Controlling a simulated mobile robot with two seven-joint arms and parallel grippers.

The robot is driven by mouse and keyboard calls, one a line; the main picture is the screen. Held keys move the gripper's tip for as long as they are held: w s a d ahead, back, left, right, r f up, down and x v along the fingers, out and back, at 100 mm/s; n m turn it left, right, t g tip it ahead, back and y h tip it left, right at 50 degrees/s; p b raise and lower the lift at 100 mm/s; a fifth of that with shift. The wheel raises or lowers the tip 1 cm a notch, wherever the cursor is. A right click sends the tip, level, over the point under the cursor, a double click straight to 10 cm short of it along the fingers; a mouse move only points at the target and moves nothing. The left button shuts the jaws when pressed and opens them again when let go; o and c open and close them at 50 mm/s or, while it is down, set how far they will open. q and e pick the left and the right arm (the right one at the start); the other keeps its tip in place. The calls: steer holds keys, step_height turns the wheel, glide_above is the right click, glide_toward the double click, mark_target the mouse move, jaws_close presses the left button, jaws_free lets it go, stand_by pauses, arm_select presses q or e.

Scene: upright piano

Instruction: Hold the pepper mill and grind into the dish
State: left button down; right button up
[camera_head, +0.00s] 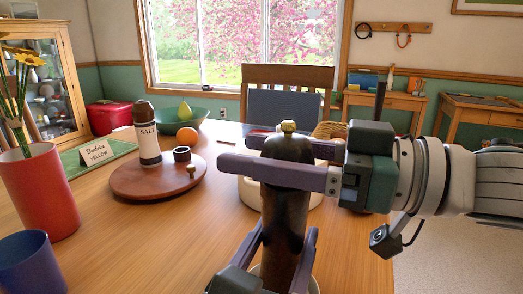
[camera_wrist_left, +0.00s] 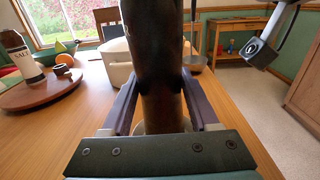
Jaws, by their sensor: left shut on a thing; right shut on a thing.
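The dark pepper mill (camera_head: 284,215) stands upright with a brass knob on top. Its body fills the middle of the left wrist view (camera_wrist_left: 158,60). My left gripper (camera_head: 278,240) is shut on the mill's lower body, one finger on each side. My right gripper (camera_head: 238,153) reaches in from the right and is shut around the mill's upper part, just below the knob. A pale dish (camera_head: 314,286) shows only partly below the mill; its rim also shows in the left wrist view (camera_wrist_left: 140,127). The dish's inside is hidden by the mill and gripper.
A round wooden board (camera_head: 130,186) at left carries a salt mill (camera_head: 148,140) and a small dark pot (camera_head: 182,154). A red vase (camera_head: 40,195) and blue cup (camera_head: 30,265) stand at the left edge. A white container (camera_head: 249,195) sits behind the mill.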

steer(key=c, duration=0.5)
steer(key=shift+m+t, duration=0.3)
steer(key=shift+t, duration=0.2)
steer(key=m+t+h, duration=0.1)
steer(key=t, duration=0.1)
steer(key=m+t+h, duration=0.1)
steer(key=m+t, duration=0.1)
steer(key=m+t+h, duration=0.1)
steer(key=t, duration=0.1)
steer(key=shift+w+d+m+h, duration=0.1)
steer(key=shift+w+m+h, duration=0.2)
steer(key=shift+w+h, duration=0.1)
steer(key=shift+w+d+r+m+t+h, duration=0.1)
steer(key=shift+m+t+h, duration=0.4)
steer(key=shift+t+h, duration=0.15)
steer(key=shift+w+d+r+m+t+h, duration=0.1)
steer(key=shift+m+t+h, duration=0.45)
steer(key=shift+t, duration=0.2)
steer(key=shift+m+h, duration=0.25)
steer(key=shift+h, duration=0.05)
steer(key=shift+w+d+f, duration=0.1)
steer(key=shift+d, duration=0.1)
steer(key=o, duration=1.4)
steer(key=shift+f, duration=0.1)
